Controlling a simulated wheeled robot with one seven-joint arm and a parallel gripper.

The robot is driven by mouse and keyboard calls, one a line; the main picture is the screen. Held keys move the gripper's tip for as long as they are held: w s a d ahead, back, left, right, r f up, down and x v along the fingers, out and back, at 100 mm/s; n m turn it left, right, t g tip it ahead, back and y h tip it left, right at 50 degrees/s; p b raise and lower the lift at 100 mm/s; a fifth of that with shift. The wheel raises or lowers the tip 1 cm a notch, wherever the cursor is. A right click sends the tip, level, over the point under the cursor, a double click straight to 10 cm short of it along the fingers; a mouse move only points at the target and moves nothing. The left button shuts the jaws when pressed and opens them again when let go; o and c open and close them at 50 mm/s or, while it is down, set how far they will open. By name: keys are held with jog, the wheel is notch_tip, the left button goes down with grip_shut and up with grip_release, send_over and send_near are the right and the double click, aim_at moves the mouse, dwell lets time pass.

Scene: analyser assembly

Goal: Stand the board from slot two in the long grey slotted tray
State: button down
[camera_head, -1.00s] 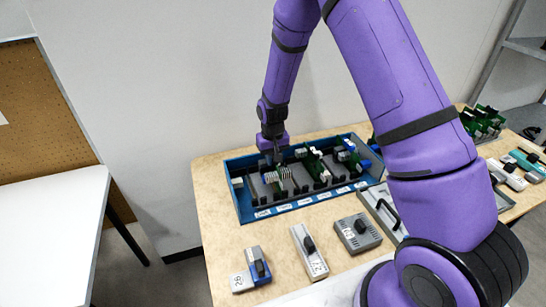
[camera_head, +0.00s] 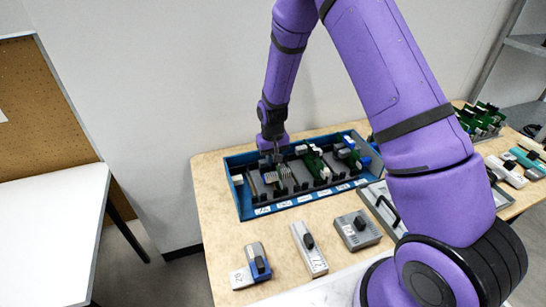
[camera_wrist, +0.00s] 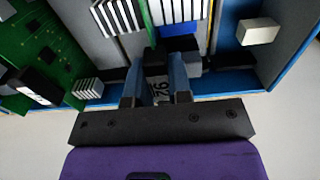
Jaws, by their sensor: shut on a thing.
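The blue open housing (camera_head: 243,203) holds several upright green boards and has a row of white labels along its front. My gripper (camera_head: 273,156) is at its back left, pointing down. The slot numbers are too small to read. I cannot clearly make out the long grey slotted tray.
Several green boards (camera_head: 483,117) stand at the back right. Three modules (camera_head: 310,248) lie in front. A wall is close behind; a white table (camera_head: 50,215) stands left.

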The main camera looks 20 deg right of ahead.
jog(key=shift+f, duration=0.1)
dwell(0.3)
jog(key=c, duration=0.9)
grip_release()
jog(key=shift+o, duration=0.3)
jog(key=shift+r, duration=2.05)
dwell(0.4)
jog(key=shift+r, duration=3.4)
